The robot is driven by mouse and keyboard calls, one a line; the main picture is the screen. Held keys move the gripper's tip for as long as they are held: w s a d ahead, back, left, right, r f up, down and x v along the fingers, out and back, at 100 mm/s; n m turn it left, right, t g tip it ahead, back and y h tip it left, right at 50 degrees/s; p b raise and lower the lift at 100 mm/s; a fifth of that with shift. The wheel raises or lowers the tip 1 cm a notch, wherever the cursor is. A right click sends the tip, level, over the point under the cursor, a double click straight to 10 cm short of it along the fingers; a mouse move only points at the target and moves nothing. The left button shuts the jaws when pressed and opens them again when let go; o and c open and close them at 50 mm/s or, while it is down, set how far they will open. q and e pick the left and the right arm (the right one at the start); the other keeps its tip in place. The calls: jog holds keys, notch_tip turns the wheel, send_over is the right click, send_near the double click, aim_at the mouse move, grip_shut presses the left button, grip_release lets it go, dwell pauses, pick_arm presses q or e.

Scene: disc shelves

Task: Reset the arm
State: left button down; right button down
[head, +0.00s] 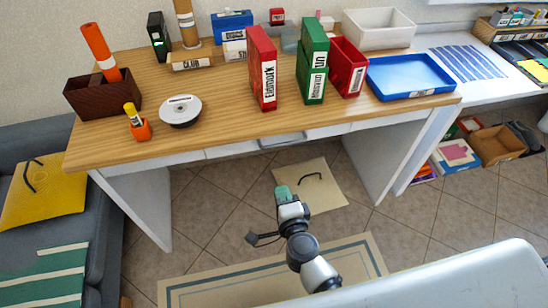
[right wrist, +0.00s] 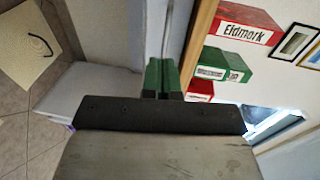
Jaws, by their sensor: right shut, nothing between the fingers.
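My right gripper (head: 283,193) is in front of the desk and below its top, above the tiled floor. It is apart from the desk and holds nothing. In the right wrist view its green fingertips (right wrist: 161,78) are together. My right arm reaches up from the bottom of the head view. My left gripper does not show in the head view.
The wooden desk (head: 215,115) holds a red binder (head: 262,68), a green binder (head: 313,62), a smaller red binder (head: 347,66), a blue tray (head: 410,76) and a white bin (head: 378,28). A beige sheet (head: 325,190) lies on the floor. Open floor surrounds my arm.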

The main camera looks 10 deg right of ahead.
jog(key=s+d+f+n+g+y+p, duration=0.1)
jog(key=s+f+n+g, duration=0.4)
jog(key=f, duration=0.6)
jog(key=s+d+f+n+g+y+p, duration=0.1)
jog(key=s+d+f+n+g, duration=0.1)
jog(key=s+f+n, duration=0.7)
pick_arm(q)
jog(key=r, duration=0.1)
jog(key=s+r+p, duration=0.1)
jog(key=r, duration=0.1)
pick_arm(e)
jog(key=s+d+f+n+g+h, duration=0.1)
jog(key=s+d+f+n+g, duration=0.2)
jog(key=s+f, duration=0.4)
jog(key=s+d+f+n+g+h, duration=0.1)
jog(key=s+d+f+g, duration=0.4)
jog(key=s, duration=1)
notch_tip(320, 180, down, 3)
jog(key=shift+s+d+n+g+h, duration=0.3)
jog(key=shift+s+d+n+h, duration=0.1)
jog(key=shift+d+n, duration=0.6)
jog(key=shift+d, duration=0.1)
